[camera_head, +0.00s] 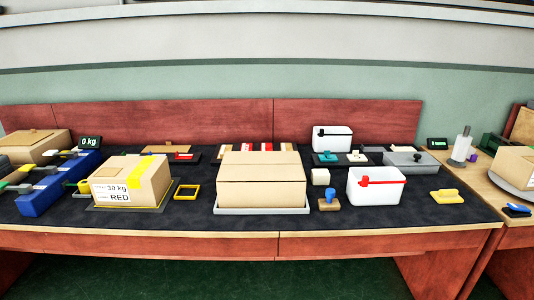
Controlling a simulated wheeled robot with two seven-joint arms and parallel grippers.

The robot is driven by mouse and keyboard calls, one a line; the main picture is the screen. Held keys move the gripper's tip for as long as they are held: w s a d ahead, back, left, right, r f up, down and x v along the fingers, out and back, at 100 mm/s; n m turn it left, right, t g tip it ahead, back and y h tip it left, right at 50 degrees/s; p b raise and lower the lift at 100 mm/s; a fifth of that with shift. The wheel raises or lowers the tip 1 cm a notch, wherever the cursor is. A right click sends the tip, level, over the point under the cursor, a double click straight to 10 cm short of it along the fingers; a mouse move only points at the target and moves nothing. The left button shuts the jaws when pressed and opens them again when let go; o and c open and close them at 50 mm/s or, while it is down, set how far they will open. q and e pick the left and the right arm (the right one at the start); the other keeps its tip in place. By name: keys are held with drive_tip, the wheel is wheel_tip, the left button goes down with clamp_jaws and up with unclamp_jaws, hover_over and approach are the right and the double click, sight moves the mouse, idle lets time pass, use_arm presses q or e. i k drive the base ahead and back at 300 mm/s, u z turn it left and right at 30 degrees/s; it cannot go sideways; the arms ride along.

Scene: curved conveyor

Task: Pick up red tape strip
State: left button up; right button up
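A red strip (384,181) lies along the upper front edge of a white open-topped bin (376,194) on the right half of the dark table top. It looks like the red tape strip. Another red piece (184,156) sits in a black tray at the back left; I cannot tell what it is. Red-and-white items (250,148) stand behind the middle box, partly hidden by it. A cardboard box (131,181) marked "30 kg" and "RED" carries yellow tape and rests on a dark plate at the left. Neither of my grippers is in view.
A plain cardboard box (261,180) sits on a grey tray in the middle. A blue rack (46,197) is at left. The front edge is mostly clear.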

sight(265, 147)
drive_tip(key=z, duration=1.6)
drive_tip(key=i, duration=1.75)
drive_tip(key=u, duration=2.7)
